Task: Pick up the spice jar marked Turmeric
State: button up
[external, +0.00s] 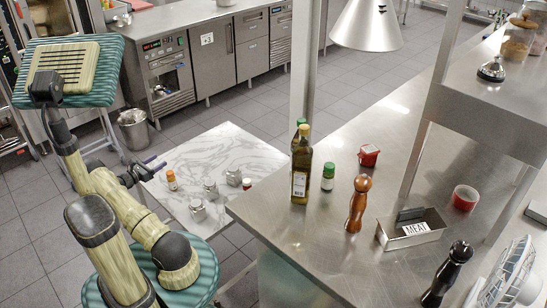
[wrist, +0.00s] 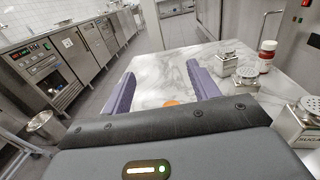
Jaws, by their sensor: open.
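No label reading Turmeric is legible in either view. A small jar with an orange cap (external: 171,180) stands on the white marble table (external: 215,150), near its left edge. In the wrist view only its orange cap (wrist: 171,103) shows, low between the purple fingers; my gripper body hides the rest. My gripper (external: 158,168) is open and empty, above and just left of this jar. Its spread fingers also show in the wrist view (wrist: 160,75).
Metal shakers (external: 211,189) stand right of the orange-capped jar; one (wrist: 305,122) is marked SUGAR. The steel counter (external: 290,225) at right holds an oil bottle (external: 301,170), a green-capped jar (external: 328,177) and a wooden mill (external: 357,205). The table's far part is clear.

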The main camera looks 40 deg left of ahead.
send_near(172, 172)
jog(key=w, duration=0.2)
jog(key=w+a, duration=0.1)
jog(key=shift+w+a+f, duration=0.1)
jog(key=shift+w+f, duration=0.2)
jog(key=shift+w, duration=0.1)
jog(key=shift+w+a, duration=0.1)
jog(key=shift+w, duration=0.5)
jog(key=shift+w, duration=0.1)
jog(key=w, duration=0.6)
jog(key=shift+w+a, duration=0.1)
jog(key=shift+a, duration=0.15)
